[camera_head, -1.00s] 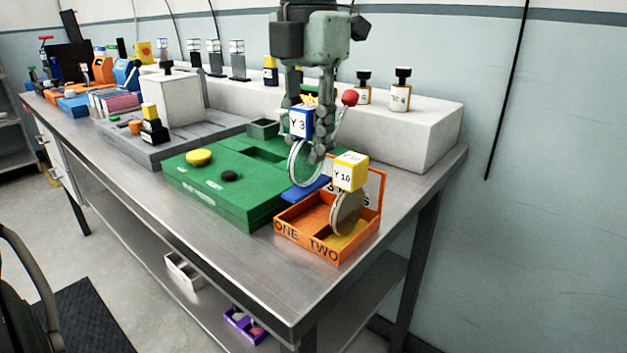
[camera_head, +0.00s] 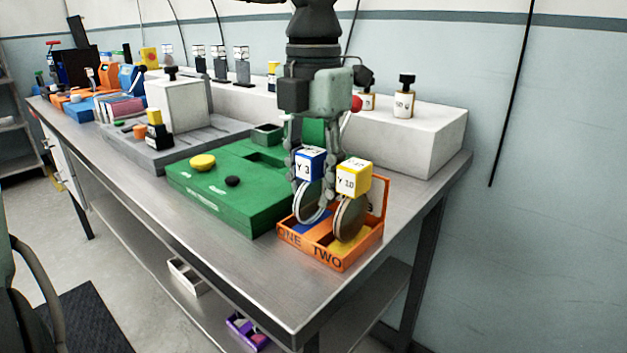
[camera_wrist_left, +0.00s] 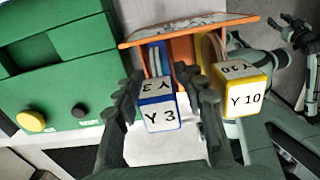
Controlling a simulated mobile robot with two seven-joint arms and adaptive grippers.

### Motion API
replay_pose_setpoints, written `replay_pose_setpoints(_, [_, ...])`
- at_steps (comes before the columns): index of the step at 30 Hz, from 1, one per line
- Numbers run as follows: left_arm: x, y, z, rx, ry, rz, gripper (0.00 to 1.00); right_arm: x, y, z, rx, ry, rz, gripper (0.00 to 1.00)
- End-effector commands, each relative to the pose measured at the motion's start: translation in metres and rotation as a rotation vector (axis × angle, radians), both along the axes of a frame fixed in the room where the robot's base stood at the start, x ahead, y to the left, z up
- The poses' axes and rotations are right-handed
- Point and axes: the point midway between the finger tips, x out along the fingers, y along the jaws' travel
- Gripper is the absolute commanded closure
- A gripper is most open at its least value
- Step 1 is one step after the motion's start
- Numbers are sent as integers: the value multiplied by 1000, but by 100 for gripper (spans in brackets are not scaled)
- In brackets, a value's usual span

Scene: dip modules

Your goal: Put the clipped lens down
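The clipped lens has a blue clip block marked Y 3 (camera_head: 309,164) above a round clear lens (camera_head: 311,204). It stands upright in the ONE side of the orange tray (camera_head: 300,238), over a blue floor patch. My left gripper (camera_head: 316,180) points down around it. In the left wrist view the fingers (camera_wrist_left: 163,95) stand either side of the blue block (camera_wrist_left: 160,115), with gaps showing, so the gripper looks open.
A second clipped lens with a yellow block marked Y 10 (camera_head: 353,178) stands close by in the TWO side. A green block (camera_head: 236,197) sits left of the tray. A white raised ledge (camera_head: 430,135) with bottles is behind. Bare table (camera_head: 255,265) lies in front.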

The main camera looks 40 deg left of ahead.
Motion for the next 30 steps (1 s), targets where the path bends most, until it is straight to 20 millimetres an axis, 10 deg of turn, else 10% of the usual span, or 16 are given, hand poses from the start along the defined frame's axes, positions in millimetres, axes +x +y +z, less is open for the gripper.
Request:
replay_pose_setpoints(13, [1, 0, 10, 1, -2, 1, 56, 2, 0, -1, 2, -11, 3, 60])
replay_pose_setpoints(30, [0, 0, 114, 2, -1, -1, 56, -3, 1, -14, 6, 6, 5, 60])
